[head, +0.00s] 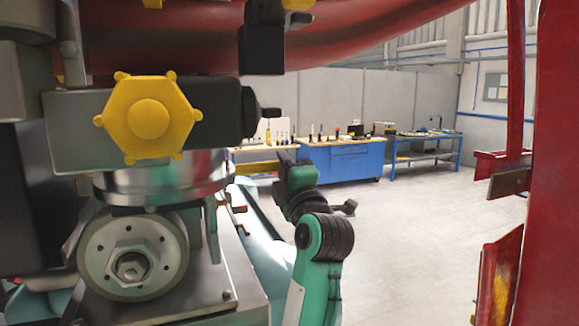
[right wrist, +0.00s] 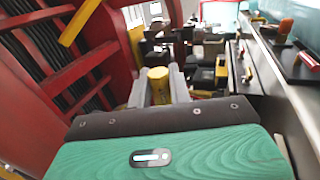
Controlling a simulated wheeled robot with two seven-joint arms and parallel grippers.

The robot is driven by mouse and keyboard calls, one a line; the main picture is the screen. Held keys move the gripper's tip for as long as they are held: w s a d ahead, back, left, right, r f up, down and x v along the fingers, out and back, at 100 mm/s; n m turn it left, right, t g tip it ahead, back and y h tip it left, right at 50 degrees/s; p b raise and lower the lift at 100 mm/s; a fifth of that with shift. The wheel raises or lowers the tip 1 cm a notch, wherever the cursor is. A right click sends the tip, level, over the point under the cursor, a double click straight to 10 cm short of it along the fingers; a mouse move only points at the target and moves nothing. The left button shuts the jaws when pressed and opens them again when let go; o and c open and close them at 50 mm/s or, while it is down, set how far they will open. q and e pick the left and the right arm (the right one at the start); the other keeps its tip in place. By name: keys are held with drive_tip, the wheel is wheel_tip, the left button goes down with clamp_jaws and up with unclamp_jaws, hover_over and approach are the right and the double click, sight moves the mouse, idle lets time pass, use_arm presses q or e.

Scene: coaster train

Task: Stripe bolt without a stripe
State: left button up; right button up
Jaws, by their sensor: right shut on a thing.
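My right gripper (head: 284,163) is beyond the wheel assembly, just right of it in the head view. In the right wrist view its two grey fingers (right wrist: 158,92) are shut on a yellow cylindrical tool (right wrist: 158,76), which looks like a marker. In the head view a thin yellow length of the tool (head: 258,167) points left toward the assembly. A grey wheel (head: 97,258) has a hex bolt (head: 131,268) at its centre. A yellow hexagonal part (head: 148,118) sits above it. I cannot make out a stripe on any bolt. My left gripper is not in view.
A thick red tube (head: 370,30) crosses overhead, and a red frame (head: 550,170) stands close on the right. Blue workbenches (head: 340,162) with tools stand at the back. The grey floor (head: 430,210) between is clear. Red bars (right wrist: 60,80) flank the right gripper.

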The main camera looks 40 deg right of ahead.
drive_tip(key=shift+s, duration=0.15)
drive_tip(key=shift+a, duration=0.7)
use_arm(q)
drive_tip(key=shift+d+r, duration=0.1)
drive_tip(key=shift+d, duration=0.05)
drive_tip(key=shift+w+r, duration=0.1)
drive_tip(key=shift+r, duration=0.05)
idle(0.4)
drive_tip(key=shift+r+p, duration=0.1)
drive_tip(key=shift+p, duration=0.2)
use_arm(e)
drive_tip(key=shift+a, duration=0.3)
idle(0.5)
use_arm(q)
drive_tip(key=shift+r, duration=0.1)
use_arm(e)
drive_tip(key=shift+s+a, duration=0.1)
drive_tip(key=shift+s, duration=0.15)
idle(0.4)
